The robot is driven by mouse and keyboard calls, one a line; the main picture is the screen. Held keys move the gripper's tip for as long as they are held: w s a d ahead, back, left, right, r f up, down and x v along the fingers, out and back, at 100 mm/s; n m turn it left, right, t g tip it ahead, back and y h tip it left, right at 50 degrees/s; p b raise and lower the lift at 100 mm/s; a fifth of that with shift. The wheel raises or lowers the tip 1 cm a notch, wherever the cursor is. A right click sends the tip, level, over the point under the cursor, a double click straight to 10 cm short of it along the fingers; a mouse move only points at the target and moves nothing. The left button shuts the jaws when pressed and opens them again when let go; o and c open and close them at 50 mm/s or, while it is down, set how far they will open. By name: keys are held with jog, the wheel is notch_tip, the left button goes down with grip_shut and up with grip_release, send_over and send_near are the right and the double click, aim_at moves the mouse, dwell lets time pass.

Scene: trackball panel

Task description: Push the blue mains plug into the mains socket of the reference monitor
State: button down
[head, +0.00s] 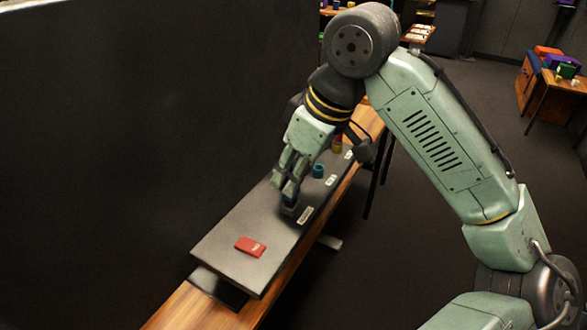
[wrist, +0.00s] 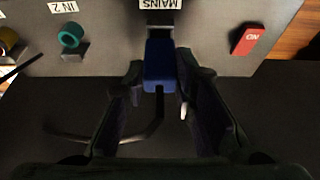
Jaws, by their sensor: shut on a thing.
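The blue mains plug (wrist: 158,65) is between the two fingers of my gripper (wrist: 158,82), which is shut on it. Its dark cable trails down and left in the wrist view. The mains socket (wrist: 158,30) is a grey block in line with the plug's front end, below the MAINS label (wrist: 160,4). Plug and socket look very close; I cannot tell whether they touch or whether the pins are in. In the head view my gripper (head: 290,197) is low over the grey panel (head: 228,240), and the plug is mostly hidden by the fingers.
A red ON switch (wrist: 247,40) sits right of the socket, also in the head view (head: 250,246). A teal ring connector (wrist: 72,35) at IN 2 and a yellow one (wrist: 8,38) are to the left. The panel lies on a wooden bench (head: 190,308) beside a dark wall.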

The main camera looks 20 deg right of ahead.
jog(key=shift+f+b, duration=0.45)
jog(key=shift+f, duration=0.35)
jog(key=c, duration=1.2)
grip_release()
jog(key=shift+c, duration=0.2)
jog(key=shift+r, duration=0.1)
jog(key=v, duration=1.2)
